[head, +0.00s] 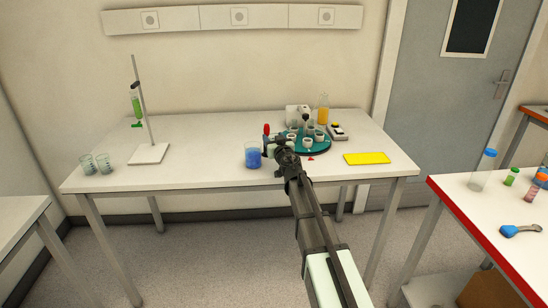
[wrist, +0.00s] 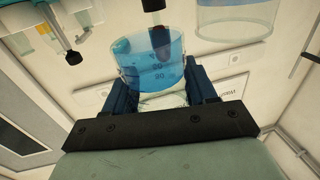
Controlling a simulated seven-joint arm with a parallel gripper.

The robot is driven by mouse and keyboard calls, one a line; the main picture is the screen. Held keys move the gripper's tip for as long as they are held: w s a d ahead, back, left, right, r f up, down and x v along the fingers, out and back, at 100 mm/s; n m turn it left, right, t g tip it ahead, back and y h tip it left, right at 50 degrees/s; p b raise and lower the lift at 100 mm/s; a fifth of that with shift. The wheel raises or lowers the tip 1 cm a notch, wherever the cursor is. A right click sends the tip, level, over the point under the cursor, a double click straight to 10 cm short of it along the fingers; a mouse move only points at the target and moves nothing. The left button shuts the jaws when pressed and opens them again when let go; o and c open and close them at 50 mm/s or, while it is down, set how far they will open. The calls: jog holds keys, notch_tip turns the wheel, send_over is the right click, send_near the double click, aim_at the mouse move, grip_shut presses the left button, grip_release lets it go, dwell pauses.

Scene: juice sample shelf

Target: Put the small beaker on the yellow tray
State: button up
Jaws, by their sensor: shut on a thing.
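A clear, blue-tinted small beaker (wrist: 155,62) with measuring marks sits between the fingers of my gripper (wrist: 150,95) in the wrist view. My gripper is shut on it. In the head view my gripper (head: 286,157) is over the front of the white table, and the held beaker is hidden or too small to make out. The flat yellow tray (head: 367,158) lies bare at the table's front right, to the right of my gripper and apart from it. The tray does not show clearly in the wrist view.
A beaker of blue liquid (head: 253,156) stands just left of my gripper. A teal round holder (head: 322,148) with white cups is close behind, beside a small device (head: 337,132) and an orange-yellow cylinder (head: 323,109). A burette stand (head: 148,153) is farther left. The table centre-left is clear.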

jog(key=shift+f, duration=3.35)
jog(key=shift+f, duration=0.2)
jog(key=o, duration=1.2)
jog(key=shift+s, duration=0.3)
jog(key=s+d, duration=0.1)
jog(key=s, duration=0.7)
jog(key=s+d, duration=0.1)
jog(key=s, duration=0.4)
jog(key=shift+d+f, duration=0.15)
jog(key=shift+d, duration=0.15)
